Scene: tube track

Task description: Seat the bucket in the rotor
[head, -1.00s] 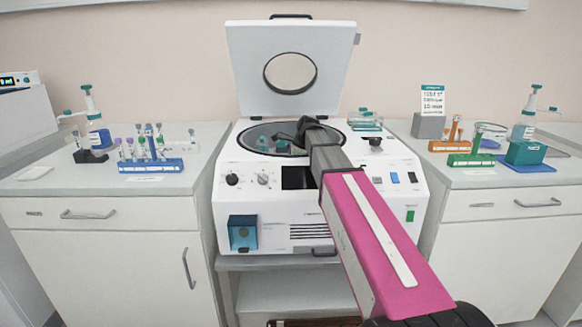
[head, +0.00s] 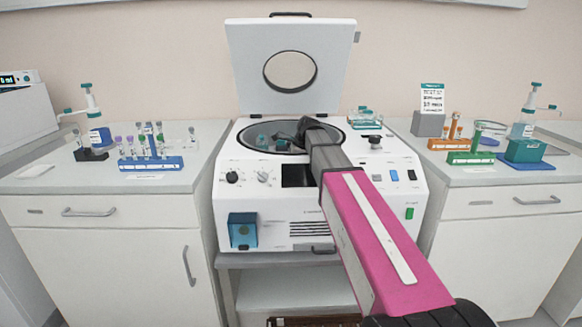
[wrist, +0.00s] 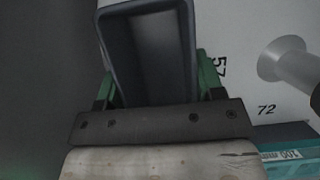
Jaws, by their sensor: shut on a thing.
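My gripper (wrist: 157,88) is shut on a grey bucket (wrist: 150,45), with a green finger on each side of it. The bucket's open top faces the wrist camera and its inside looks dark and empty. In the head view my gripper (head: 305,126) is inside the round opening of the centrifuge, and the bucket cannot be made out there. A pale surface with printed numbers (wrist: 240,75), seemingly the rotor, lies beside and below the bucket in the wrist view. Whether the bucket touches it is hidden. Small teal parts (head: 263,141) show in the chamber left of my gripper.
The centrifuge (head: 270,205) stands with its lid (head: 290,70) raised behind the opening. A grey post (wrist: 290,65) stands right of the bucket. A teal-lidded box (head: 365,119) sits at the back right. Tube racks stand on both side counters.

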